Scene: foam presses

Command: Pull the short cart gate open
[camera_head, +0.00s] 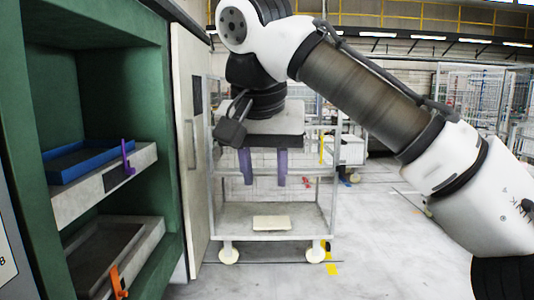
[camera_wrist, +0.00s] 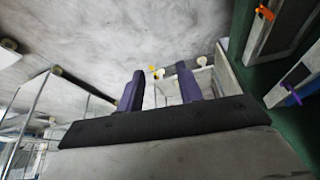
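A wheeled cart with a light metal frame, mesh and a pale bottom shelf (camera_head: 300,213) stands ahead, beyond my gripper. I cannot clearly make out the short gate; my gripper and wrist cover the cart's upper front. A small yellow upright piece (camera_head: 322,149) shows at the cart's right side; I cannot tell whether it belongs to the gate. My gripper (camera_head: 263,170) points down in front of the cart, its two purple fingers apart with nothing between them.
A beige block (camera_head: 271,222) lies on the cart's bottom shelf. A green press (camera_head: 168,120) stands close on the left, its drawers with a purple handle (camera_head: 128,157) and an orange handle (camera_head: 117,283) sticking out. The floor (camera_head: 390,250) to the right is clear.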

